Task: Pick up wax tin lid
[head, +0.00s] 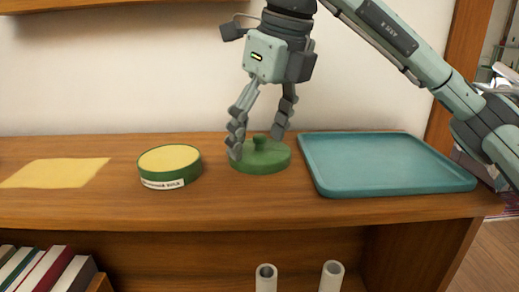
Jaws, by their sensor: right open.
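The wax tin lid (270,161) is a green disc with a small knob on top. It lies flat on the wooden shelf top, between the tin and a teal tray. The wax tin (170,162) is green with a white label and shows yellow wax, open at the top. My right gripper (257,146) points down over the lid, open, with its fingers on either side of the knob. The left finger overlaps the lid's left part in the picture; I cannot tell if it touches. My left gripper is not in view.
The teal tray (390,188) is empty and lies right of the lid. A flat yellow cloth (55,173) lies at the left. Books (48,272) and two white tubes (331,275) stand below the shelf top. A wall is behind.

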